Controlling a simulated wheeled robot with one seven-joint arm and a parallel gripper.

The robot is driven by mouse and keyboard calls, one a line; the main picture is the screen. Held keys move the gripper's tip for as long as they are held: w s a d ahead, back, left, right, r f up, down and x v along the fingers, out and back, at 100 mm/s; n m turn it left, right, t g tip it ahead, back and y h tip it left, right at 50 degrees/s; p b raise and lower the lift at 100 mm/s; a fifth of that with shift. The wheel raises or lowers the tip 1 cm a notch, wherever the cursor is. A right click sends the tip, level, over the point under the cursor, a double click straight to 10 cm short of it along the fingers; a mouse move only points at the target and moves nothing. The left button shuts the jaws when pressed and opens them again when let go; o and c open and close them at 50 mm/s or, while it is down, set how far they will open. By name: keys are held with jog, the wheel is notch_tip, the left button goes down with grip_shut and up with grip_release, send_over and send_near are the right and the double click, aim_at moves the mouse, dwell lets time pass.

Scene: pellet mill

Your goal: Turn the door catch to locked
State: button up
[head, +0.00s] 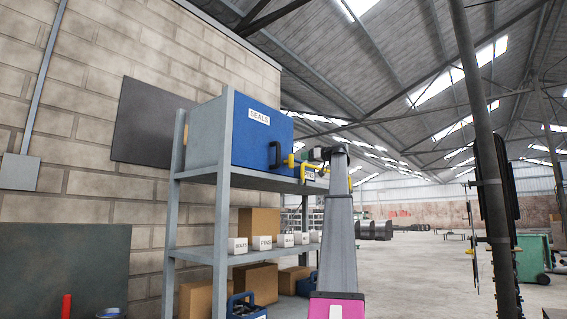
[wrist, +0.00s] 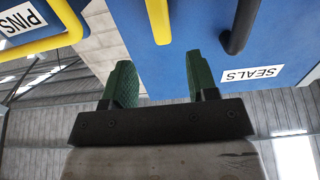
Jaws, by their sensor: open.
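The blue door (head: 262,140) labelled SEALS closes a grey cabinet on the top shelf; it also shows in the wrist view (wrist: 200,70). It bears a black handle (head: 274,155) and a yellow catch (head: 291,160). In the wrist view the black handle (wrist: 242,25) is at upper right and the yellow catch (wrist: 158,20) points down toward the gap between my fingers. My gripper (wrist: 160,68) is open and empty, with green fingers apart from the catch. In the head view my gripper (head: 318,155) is just right of the door, partly hidden.
A second yellow bar (wrist: 45,38) beside a PINS label (wrist: 20,18) is at left in the wrist view. The shelf rack (head: 222,190) holds cardboard boxes (head: 258,222) and small labelled white bins (head: 262,243). A pole (head: 480,150) stands at right. Open floor (head: 410,265) lies beyond my arm.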

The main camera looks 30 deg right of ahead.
aim_at(293, 160)
jog(key=x, duration=1)
jog(key=shift+w+a, duration=0.15)
jog(key=shift+w, duration=0.2)
jog(key=c, duration=0.9)
